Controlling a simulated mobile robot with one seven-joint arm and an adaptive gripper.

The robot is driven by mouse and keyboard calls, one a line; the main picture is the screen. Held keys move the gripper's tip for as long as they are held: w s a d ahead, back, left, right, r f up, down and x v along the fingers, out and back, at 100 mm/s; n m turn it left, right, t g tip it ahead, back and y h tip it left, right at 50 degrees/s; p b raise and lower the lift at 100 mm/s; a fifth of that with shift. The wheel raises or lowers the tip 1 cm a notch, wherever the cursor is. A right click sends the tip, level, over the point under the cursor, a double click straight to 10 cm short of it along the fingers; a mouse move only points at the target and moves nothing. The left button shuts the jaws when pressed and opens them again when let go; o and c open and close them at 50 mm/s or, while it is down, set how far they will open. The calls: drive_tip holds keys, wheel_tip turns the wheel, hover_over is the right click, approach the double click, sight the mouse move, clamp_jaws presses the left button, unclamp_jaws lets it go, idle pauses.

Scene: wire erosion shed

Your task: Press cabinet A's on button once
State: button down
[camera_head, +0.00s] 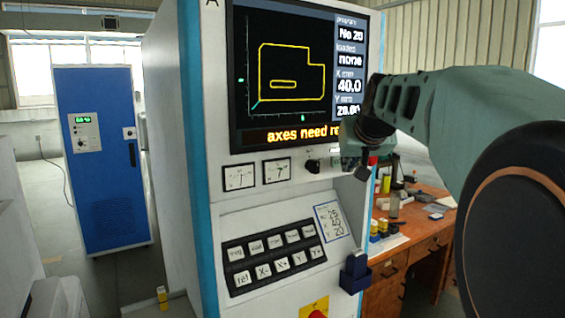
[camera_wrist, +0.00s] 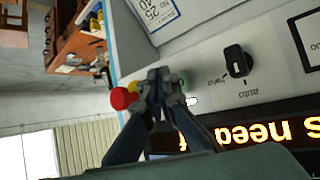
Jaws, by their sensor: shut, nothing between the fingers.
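Cabinet A (camera_head: 183,140) is a white and blue cabinet with a lit screen and the letter A at its top left. My gripper (camera_head: 362,172) is shut and empty, in front of the panel strip just below the screen's right end. In the wrist view, my gripper (camera_wrist: 158,78) points at this strip, with a black rotary switch (camera_wrist: 237,60) to the right and a red knob (camera_wrist: 120,98) to the left. A small pale round spot (camera_wrist: 192,101) shows beside the fingers. I cannot make out the on button; the fingers cover part of the strip. Contact cannot be told.
A key panel (camera_head: 273,255) and two dial gauges (camera_head: 239,177) sit on the cabinet's front. A blue holder (camera_head: 355,275) sticks out at its lower right. A wooden bench (camera_head: 425,232) with small items stands behind. A blue cabinet (camera_head: 104,160) stands at the left.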

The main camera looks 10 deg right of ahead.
drive_tip(key=s, duration=0.1)
drive_tip(key=s+d+b, duration=0.1)
drive_tip(key=s, duration=0.2)
drive_tip(key=shift+s+d+b, duration=0.2)
drive_tip(key=shift+d+b, duration=0.1)
drive_tip(key=shift+b, duration=0.05)
idle(0.4)
